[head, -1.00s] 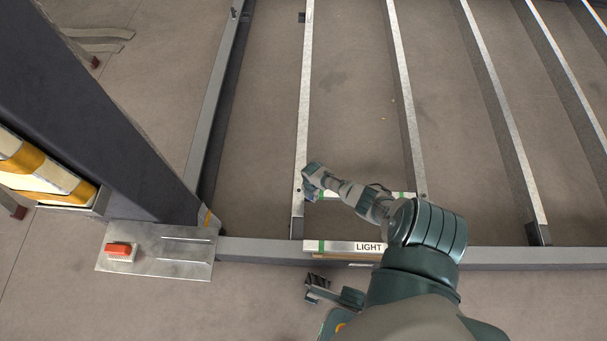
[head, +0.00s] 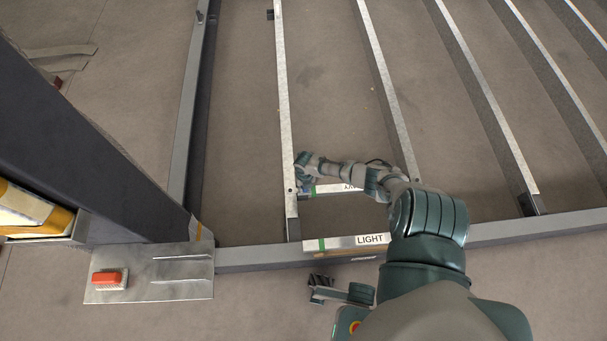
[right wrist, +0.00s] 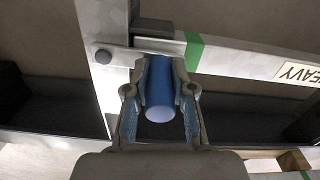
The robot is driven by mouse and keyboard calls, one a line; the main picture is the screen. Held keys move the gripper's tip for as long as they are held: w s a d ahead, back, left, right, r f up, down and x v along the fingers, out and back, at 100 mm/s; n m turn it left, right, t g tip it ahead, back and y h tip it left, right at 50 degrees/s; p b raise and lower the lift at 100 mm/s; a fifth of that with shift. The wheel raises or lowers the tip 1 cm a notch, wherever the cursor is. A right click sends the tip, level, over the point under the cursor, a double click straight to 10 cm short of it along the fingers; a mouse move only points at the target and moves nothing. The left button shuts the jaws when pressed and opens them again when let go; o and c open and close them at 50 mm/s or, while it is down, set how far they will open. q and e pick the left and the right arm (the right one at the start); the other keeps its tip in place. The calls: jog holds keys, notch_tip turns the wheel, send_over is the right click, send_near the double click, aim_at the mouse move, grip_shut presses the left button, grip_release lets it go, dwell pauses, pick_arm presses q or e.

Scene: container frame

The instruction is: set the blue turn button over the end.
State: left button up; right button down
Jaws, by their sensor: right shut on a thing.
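The blue turn button (right wrist: 159,95) shows in the right wrist view as a blue cylinder between the fingers. My right gripper (right wrist: 159,100) is shut on it. In the head view my right gripper (head: 303,166) is at the upright slat (head: 284,120), by the left end of the HEAVY bar (right wrist: 238,62), and hides the button. A pale strip (right wrist: 118,55) with a dark round bolt runs behind the button towards the bar's green-banded end.
More slats stand to the right.

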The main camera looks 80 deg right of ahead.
jog(key=shift+w+d, duration=0.1)
jog(key=c, duration=1)
grip_release()
jog(key=shift+o, duration=0.2)
jog(key=shift+r, duration=0.2)
notch_tip(320, 180, up, 10)
jog(key=shift+r, duration=0.75)
